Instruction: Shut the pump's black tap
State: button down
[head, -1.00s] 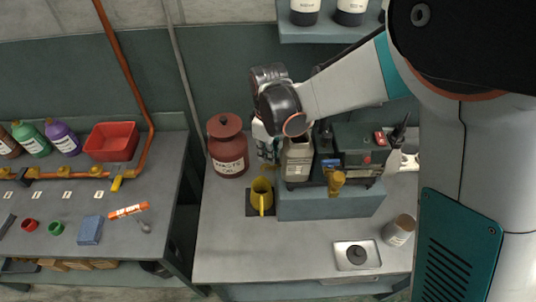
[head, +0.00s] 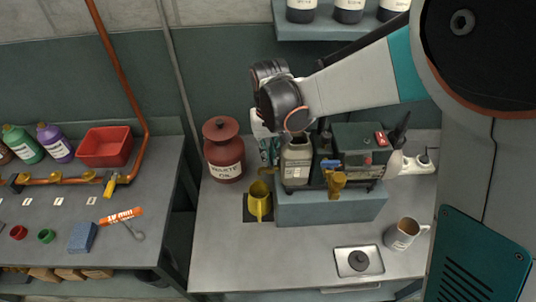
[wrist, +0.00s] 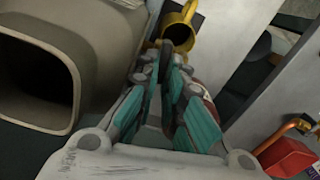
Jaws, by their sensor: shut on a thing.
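The pump (head: 362,160), dark green-grey with a red switch, stands on a blue-grey block. A brass tap-like part (head: 336,181) is on its front. A black angled part (head: 400,131) rises at its right end; I cannot tell whether it is the black tap. My gripper (head: 267,163) points down left of the pump, between the waste oil can and a beige bottle. In the wrist view its teal-padded fingers are closed together on a small dark brass-coloured piece (wrist: 166,46). That piece also shows below the fingers in the head view (head: 267,171).
The beige bottle (head: 296,165), open-mouthed in the wrist view (wrist: 38,85), is close beside my fingers. The red-brown waste oil can (head: 224,152) stands left, a yellow jug (head: 258,204) in front.

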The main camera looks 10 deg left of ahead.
jog(key=shift+w+m, duration=0.1)
jog(key=shift+m, duration=0.8)
jog(key=shift+d, duration=0.1)
jog(key=c, duration=1.7)
grip_release()
jog(key=shift+r, duration=0.1)
jog(key=shift+r, duration=3.95)
